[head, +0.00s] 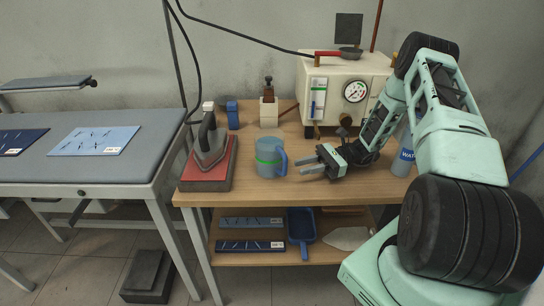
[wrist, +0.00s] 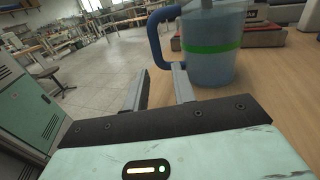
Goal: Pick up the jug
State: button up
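The jug (head: 267,158) is a translucent blue-grey vessel with a green band. It stands upright on the wooden bench, and its blue handle (head: 282,161) faces right, towards my gripper (head: 304,168). The fingers are spread, with nothing held between them. They sit just right of the handle in the head view. In the wrist view the jug (wrist: 213,48) is ahead and to the right. Its handle (wrist: 155,38) lies just beyond the gap between my two fingertips (wrist: 161,68). I cannot tell whether a finger touches the jug.
An iron (head: 210,143) rests on a red-topped block (head: 207,174) left of the jug. Behind stand a small wooden-topped block (head: 268,112) and a cream machine with a gauge (head: 340,87). Bare bench (head: 250,195) lies in front of the jug.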

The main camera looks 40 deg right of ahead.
aim_at(274, 158)
jog(key=p+x, duration=0.1)
jog(key=x, duration=0.8)
jog(key=shift+p, duration=0.35)
grip_shut()
